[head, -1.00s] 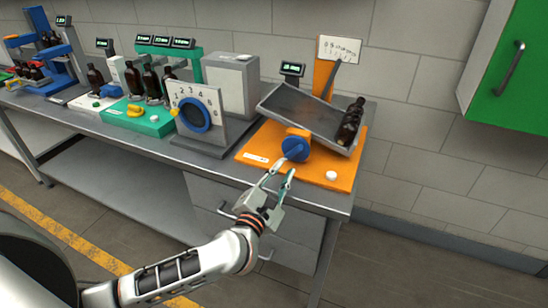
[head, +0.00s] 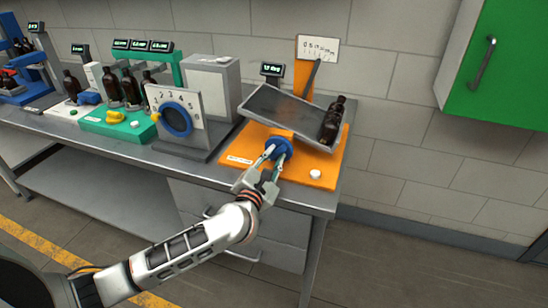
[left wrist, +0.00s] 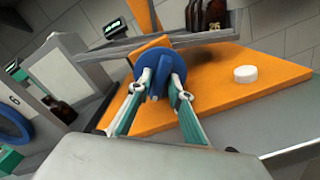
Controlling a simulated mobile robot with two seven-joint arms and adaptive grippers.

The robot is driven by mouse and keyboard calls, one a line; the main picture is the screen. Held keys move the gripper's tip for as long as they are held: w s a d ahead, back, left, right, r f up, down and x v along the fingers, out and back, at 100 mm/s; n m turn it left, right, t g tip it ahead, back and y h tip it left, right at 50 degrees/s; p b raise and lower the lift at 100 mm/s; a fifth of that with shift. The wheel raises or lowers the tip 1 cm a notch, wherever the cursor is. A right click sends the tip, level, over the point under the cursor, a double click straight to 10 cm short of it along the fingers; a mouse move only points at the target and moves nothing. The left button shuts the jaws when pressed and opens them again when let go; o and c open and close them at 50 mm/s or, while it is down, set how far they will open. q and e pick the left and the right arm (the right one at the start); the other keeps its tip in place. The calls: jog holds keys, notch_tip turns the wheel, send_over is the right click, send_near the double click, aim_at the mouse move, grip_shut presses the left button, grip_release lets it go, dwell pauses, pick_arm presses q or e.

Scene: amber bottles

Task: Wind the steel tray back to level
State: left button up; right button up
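The steel tray (head: 285,109) is tilted, its right end low, above an orange base (head: 237,157). A dark amber bottle (head: 332,122) is at the tray's low right end. A blue knob (head: 279,147) is on the front of the orange mount under the tray. My left gripper (head: 274,152) is at the knob. In the left wrist view its fingertips lie on either side of the blue knob's raised bar (left wrist: 157,86). How firmly they press on it does not show. My right gripper is in neither view.
A small display (head: 271,69) and a white card (head: 318,48) stand behind the tray. A white button (head: 315,174) is at the base's front right. A dial panel (head: 174,113) and a grey box (head: 205,85) stand to the left. The floor right of the bench is clear.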

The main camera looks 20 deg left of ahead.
pick_arm(q)
grip_shut()
jog(key=shift+n, duration=0.3)
